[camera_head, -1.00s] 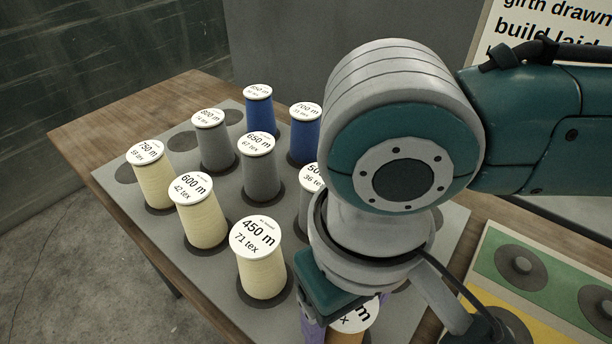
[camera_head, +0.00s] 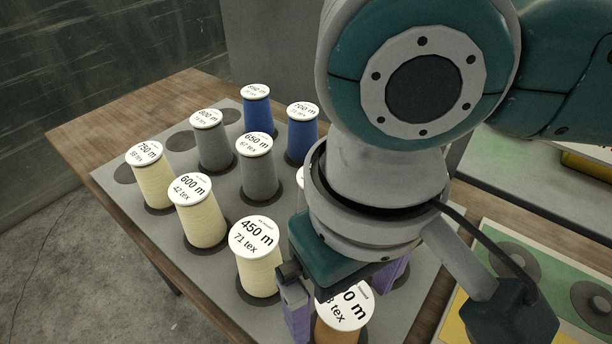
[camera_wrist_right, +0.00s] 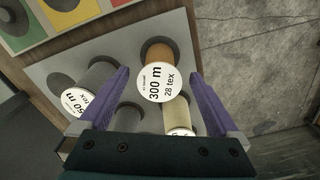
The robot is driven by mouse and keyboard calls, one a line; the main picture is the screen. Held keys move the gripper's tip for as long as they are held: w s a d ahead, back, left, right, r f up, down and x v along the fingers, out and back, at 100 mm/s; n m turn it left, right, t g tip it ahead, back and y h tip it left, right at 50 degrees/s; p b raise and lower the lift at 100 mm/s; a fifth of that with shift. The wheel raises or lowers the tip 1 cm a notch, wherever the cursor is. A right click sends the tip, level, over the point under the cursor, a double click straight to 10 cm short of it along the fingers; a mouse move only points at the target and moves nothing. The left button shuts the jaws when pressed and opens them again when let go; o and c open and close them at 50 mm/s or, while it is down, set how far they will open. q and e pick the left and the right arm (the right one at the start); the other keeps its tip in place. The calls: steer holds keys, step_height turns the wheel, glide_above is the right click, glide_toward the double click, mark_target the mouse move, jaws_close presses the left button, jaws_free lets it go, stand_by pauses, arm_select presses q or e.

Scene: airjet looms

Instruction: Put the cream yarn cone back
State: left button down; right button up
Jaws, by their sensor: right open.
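Three cream yarn cones stand upright on the grey peg board (camera_head: 125,200): 750 m (camera_head: 152,183), 600 m (camera_head: 201,215) and 450 m (camera_head: 257,268). My right gripper (camera_head: 343,295) is open and empty, its purple fingers either side of the line to the orange-brown 300 m cone (camera_head: 345,305). In the right wrist view the open gripper (camera_wrist_right: 158,77) has the 300 m cone (camera_wrist_right: 160,65) between and beyond its fingertips. A cream cone (camera_wrist_right: 179,117) there is partly hidden by the gripper body. My left gripper is out of view.
Two grey cones (camera_head: 212,148) and two blue cones (camera_head: 257,112) stand farther back. A grey cone (camera_wrist_right: 98,82) is beside the left finger in the wrist view. Empty dark seats show at the board's back left. A coloured board (camera_head: 500,265) lies at right.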

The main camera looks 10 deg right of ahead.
step_height(320, 180, up, 8)
steer(key=shift+f+p, duration=0.1)
steer(key=shift+p, duration=0.5)
steer(key=shift+s+a, duration=0.1)
steer(key=shift+a, duration=0.2)
steer(key=s+a+n+y, duration=0.1)
steer(key=s+a+y, duration=0.1)
steer(key=a+y, duration=0.25)
steer(key=s+d+f+m+t+h, duration=0.1)
steer(key=s+d+f+h, duration=0.1)
steer(key=d, duration=0.6)
steer(key=s+d+f+m+t+h, duration=0.1)
steer(key=s+d+f+t+h, duration=0.1)
steer(key=d, duration=0.5)
steer(key=shift+s+d+f+t, duration=0.35)
steer(key=shift+s+f, duration=0.35)
steer(key=shift+s, duration=0.2)
